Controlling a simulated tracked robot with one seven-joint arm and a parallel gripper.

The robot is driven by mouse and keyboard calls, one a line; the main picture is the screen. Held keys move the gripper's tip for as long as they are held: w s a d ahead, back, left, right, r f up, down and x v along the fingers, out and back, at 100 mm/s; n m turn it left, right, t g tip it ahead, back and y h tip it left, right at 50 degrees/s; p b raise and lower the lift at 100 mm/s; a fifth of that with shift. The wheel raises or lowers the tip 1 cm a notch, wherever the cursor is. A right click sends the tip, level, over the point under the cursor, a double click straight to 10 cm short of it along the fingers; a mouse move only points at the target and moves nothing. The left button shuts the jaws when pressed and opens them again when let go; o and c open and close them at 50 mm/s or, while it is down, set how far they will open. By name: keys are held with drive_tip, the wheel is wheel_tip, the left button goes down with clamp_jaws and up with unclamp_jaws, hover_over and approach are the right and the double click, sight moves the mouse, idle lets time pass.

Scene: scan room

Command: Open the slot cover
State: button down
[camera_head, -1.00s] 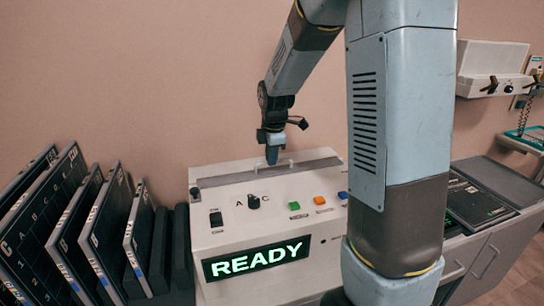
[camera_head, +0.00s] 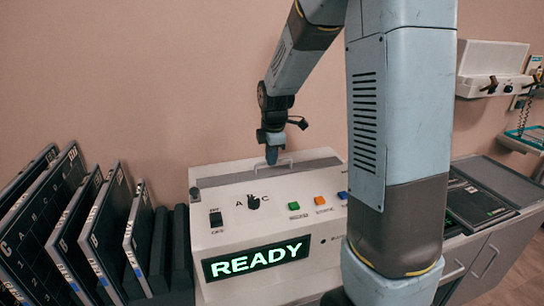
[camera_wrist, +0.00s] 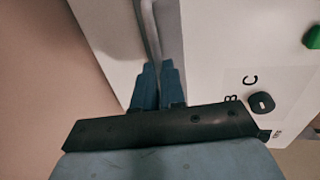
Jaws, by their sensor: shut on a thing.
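The slot cover (camera_head: 228,179) is a grey strip along the back of the white machine's top. A thin pale handle (camera_head: 286,162) stands up from it. My gripper (camera_head: 272,161) points down at the handle in the head view. In the wrist view the blue fingers of my gripper (camera_wrist: 156,72) are shut on the handle (camera_wrist: 149,28), which runs up between their tips. The cover (camera_wrist: 172,32) shows as a grey band beside the handle there. The cover looks closed, with no opening visible. My fingers hide part of the handle.
The white machine has a lit READY display (camera_head: 257,258), a selector knob (camera_head: 253,202) and coloured buttons (camera_head: 294,206) on top. Dark lettered panels (camera_head: 108,228) stand in a rack at the left. A counter with a dark panel (camera_head: 478,205) is at the right. A wall stands close behind.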

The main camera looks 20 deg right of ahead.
drive_tip(key=w, duration=0.7)
drive_tip(key=shift+s, duration=0.1)
drive_tip(key=c, duration=1.2)
unclamp_jaws()
wheel_tip(320, 180, up, 13)
drive_tip(key=s, duration=0.2)
drive_tip(key=shift+s+r, duration=0.2)
drive_tip(key=shift+s, duration=0.15)
